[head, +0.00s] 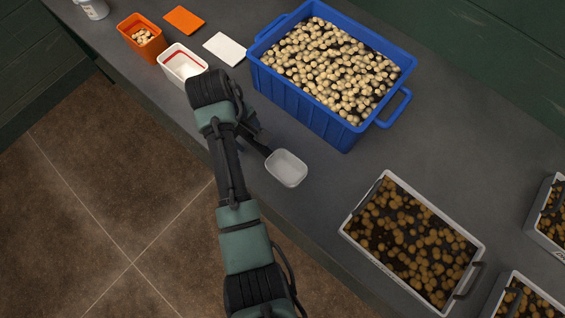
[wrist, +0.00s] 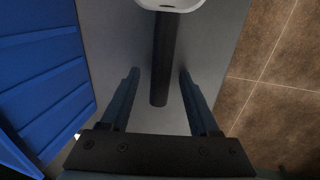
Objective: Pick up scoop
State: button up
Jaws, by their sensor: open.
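The scoop (head: 286,168) has a pale grey-white bowl and a dark handle, and lies on the grey counter in front of the blue crate. In the wrist view its black handle (wrist: 161,62) points toward me, with the bowl cut off at the top edge. My gripper (wrist: 158,72) is open, with one finger on each side of the handle and a gap on both sides. In the head view my gripper (head: 258,136) is at the handle end, partly hidden by my arm. I cannot tell how high the fingers are above the counter.
A blue crate (head: 300,105) of pale round pieces stands close behind the scoop. Grey-rimmed bins (head: 362,252) of brown pieces stand to the right. A white container (head: 172,57) and an orange container (head: 131,37) stand at the left. The counter's front edge is near my arm.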

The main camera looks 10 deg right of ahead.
grip_shut()
dwell(0.4)
